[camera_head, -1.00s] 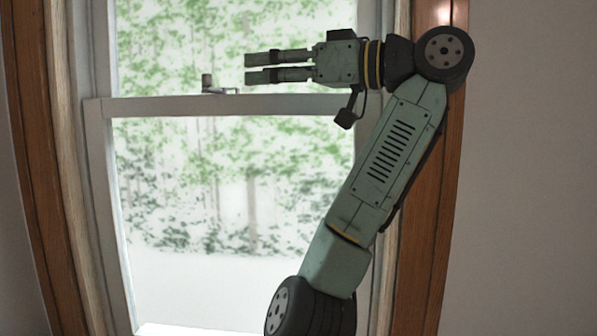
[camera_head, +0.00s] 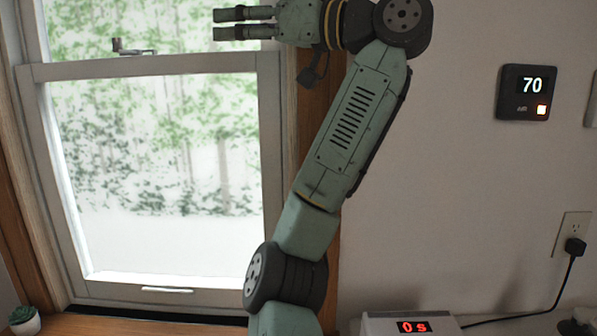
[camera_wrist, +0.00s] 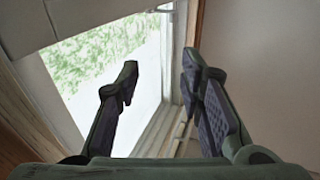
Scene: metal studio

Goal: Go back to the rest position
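My gripper (camera_head: 244,23) is at the top of the head view, at the end of my raised green arm, pointing left in front of the window. In the wrist view my gripper (camera_wrist: 158,80) has its two dark fingers apart with nothing between them. The window and its frame show beyond the fingers. My gripper touches nothing that I can see.
The window (camera_head: 160,150) has a latch (camera_head: 130,48) on its middle rail. A small potted plant (camera_head: 24,320) stands at the lower left. A thermostat (camera_head: 525,92) and an outlet (camera_head: 572,235) are on the right wall. A white device (camera_head: 380,324) reading "0 s" sits below.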

